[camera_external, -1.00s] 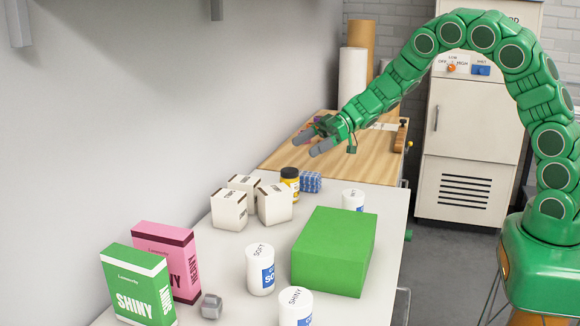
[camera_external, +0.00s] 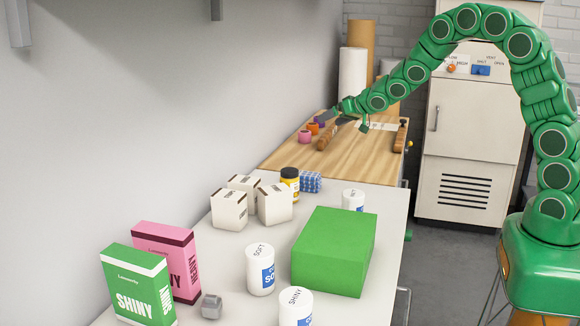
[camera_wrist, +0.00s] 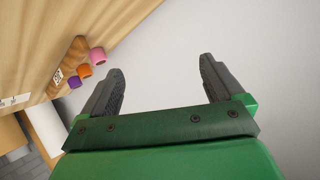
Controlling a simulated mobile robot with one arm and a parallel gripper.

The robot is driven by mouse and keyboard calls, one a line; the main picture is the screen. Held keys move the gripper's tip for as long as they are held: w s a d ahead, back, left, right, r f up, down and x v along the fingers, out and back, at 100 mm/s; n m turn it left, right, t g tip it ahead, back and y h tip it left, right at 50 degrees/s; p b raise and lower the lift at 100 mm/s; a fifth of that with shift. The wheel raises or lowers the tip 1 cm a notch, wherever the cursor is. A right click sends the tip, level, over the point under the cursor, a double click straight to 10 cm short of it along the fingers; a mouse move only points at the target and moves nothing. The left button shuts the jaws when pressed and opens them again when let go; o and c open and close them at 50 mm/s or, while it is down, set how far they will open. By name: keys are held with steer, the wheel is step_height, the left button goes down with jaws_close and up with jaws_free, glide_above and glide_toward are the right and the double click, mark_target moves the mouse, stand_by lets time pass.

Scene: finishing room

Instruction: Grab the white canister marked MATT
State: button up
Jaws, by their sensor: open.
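Three white canisters stand upright on the grey table. The front two are marked SHINY (camera_external: 290,308) and SOFT (camera_external: 255,277). The third canister (camera_external: 353,200) stands behind the green box, its lower part partly hidden; its lettering is too small to read, so I cannot tell whether it says MATT. My gripper (camera_external: 333,119) is above the wooden worktop, well beyond the canisters. It also shows in the wrist view (camera_wrist: 160,85), fingers apart with nothing between them. No canister is visible in the wrist view.
A large green box (camera_external: 335,252) stands beside the canisters. White cartons (camera_external: 229,210), a yellow jar (camera_external: 290,182) and a blue patterned block (camera_external: 311,182) are left of the third canister.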

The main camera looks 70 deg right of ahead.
steer(key=s+d+f+m+g, duration=0.3)
steer(key=s+f+m, duration=0.1)
steer(key=s+f, duration=0.15)
steer(key=s+a+f+m+g+y, duration=0.4)
steer(key=s+a+f+m, duration=0.2)
steer(key=s+a, duration=0.3)
steer(key=s+a+r+m+y, duration=0.25)
steer(key=a+y, duration=0.25)
steer(key=a, duration=0.5)
steer(key=a+r+m+t+y, duration=0.25)
steer(key=a+r+y, duration=0.35)
steer(key=a+r, duration=0.45)
glide_toward(355, 208)
steer(key=w+f, duration=0.1)
steer(key=w+d+f, duration=0.1)
steer(key=shift+w+d+f+m+g, duration=0.1)
steer(key=shift+w+d+m+g, duration=0.25)
steer(key=shift+m, duration=0.05)
steer(key=shift+x, duration=1.4)
steer(key=a, duration=0.1)
steer(key=a+f, duration=0.1)
steer(key=shift+w+a, duration=0.25)
steer(key=shift+a, duration=0.05)
steer(key=shift+x, duration=1.1)
